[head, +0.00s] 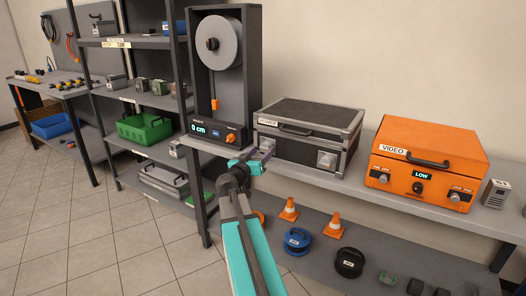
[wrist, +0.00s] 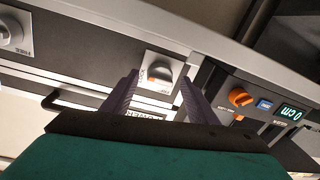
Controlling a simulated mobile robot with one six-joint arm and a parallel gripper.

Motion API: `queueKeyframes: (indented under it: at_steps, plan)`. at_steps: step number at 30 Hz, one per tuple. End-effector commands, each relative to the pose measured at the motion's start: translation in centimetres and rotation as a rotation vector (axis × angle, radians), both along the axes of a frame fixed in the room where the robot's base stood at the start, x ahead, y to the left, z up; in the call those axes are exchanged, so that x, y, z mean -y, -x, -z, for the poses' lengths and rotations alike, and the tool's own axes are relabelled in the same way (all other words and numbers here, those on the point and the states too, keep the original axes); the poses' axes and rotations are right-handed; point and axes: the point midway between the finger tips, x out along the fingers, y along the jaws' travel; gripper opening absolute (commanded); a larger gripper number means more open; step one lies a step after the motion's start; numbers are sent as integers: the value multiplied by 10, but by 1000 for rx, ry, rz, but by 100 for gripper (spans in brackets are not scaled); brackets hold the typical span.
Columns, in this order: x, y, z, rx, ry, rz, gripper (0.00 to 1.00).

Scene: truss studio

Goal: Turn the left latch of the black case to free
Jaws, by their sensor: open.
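The black case (head: 310,122) with grey metal edges stands on the bench, lid shut, with a "POWER" label and a front handle (head: 296,130). Its right latch (head: 327,159) is a grey knob on a light plate; it also shows at the wrist view's left edge (wrist: 8,32). My gripper (head: 266,152) is at the case's front left and mostly covers this latch in the head view. Its purple fingers (wrist: 158,82) are open either side of the latch; contact is unclear.
A black spool stand (head: 226,75) with a "0 cm" display and orange knob stands close left of the case. An orange "VIDEO" case (head: 428,165) is to the right. Cones (head: 334,225) and cable reels (head: 297,240) lie on the lower shelf.

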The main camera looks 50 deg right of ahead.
Motion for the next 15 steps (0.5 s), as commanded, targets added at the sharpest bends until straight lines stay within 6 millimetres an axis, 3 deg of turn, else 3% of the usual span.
queueKeyframes:
  at_steps: [6, 15]
  plan:
    - [12, -4, 0, 0, 0, 0, 53]
    - [13, -4, 0, 0, 0, -1, 53]
